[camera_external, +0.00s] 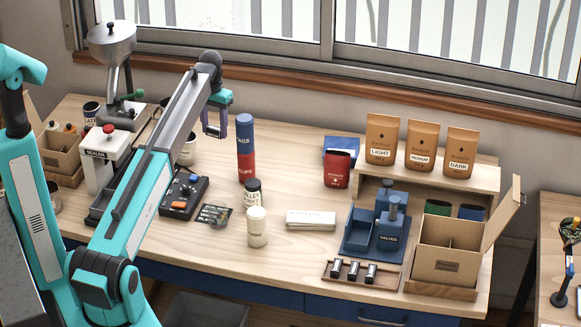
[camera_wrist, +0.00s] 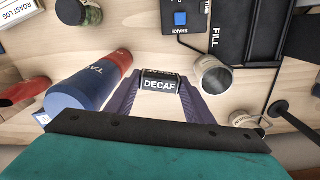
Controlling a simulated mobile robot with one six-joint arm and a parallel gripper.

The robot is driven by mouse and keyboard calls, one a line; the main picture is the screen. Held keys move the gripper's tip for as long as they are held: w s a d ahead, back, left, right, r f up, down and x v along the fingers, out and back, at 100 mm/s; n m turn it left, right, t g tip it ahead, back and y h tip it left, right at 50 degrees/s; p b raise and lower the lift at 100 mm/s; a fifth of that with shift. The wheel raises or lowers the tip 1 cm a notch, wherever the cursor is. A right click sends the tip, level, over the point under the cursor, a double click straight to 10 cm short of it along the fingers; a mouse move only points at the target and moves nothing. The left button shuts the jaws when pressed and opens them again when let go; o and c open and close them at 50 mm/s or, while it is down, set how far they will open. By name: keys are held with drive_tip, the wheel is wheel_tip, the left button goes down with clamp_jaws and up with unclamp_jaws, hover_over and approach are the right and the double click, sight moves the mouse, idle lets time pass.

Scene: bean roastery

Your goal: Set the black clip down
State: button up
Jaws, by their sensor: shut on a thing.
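In the wrist view a small black clip (camera_wrist: 158,84) marked DECAF in white sits between the fingertips of my gripper (camera_wrist: 157,88). My gripper is shut on it. In the external view my gripper (camera_external: 215,124) is raised above the back of the table (camera_external: 295,172), to the left of the blue and red tubes (camera_external: 245,150), with its fingers pointing down. The clip is too small to make out there. In the wrist view the tabletop shows beneath the clip, with a gap I cannot measure.
A white mug (camera_wrist: 213,76) is right of the fingers in the wrist view; the tubes (camera_wrist: 88,88) are left. A black device (camera_external: 184,194) with an orange button, jars (camera_external: 257,227) and a wooden rack (camera_external: 360,275) of small clip-like pieces stand nearer the front. Bare wood lies between tubes and red bag (camera_external: 337,169).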

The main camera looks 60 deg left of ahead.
drive_tip(key=a+n, duration=0.1)
drive_tip(key=a+r+p, duration=0.1)
drive_tip(key=a, duration=0.1)
drive_tip(key=a+r+n, duration=0.1)
drive_tip(key=a, duration=0.1)
drive_tip(key=shift+w+r+n+p, duration=0.1)
drive_tip(key=shift+w+n+p, duration=0.2)
drive_tip(key=shift+p, duration=0.1)
drive_tip(key=b, duration=0.6)
hover_over(216, 166)
wheel_tip(216, 166, down, 13)
drive_tip(key=shift+w+r, duration=0.1)
drive_tip(key=shift+f+b, duration=0.9)
drive_tip(key=shift+f, duration=1.7)
drive_tip(key=shift+f, duration=0.1)
drive_tip(key=o, duration=0.8)
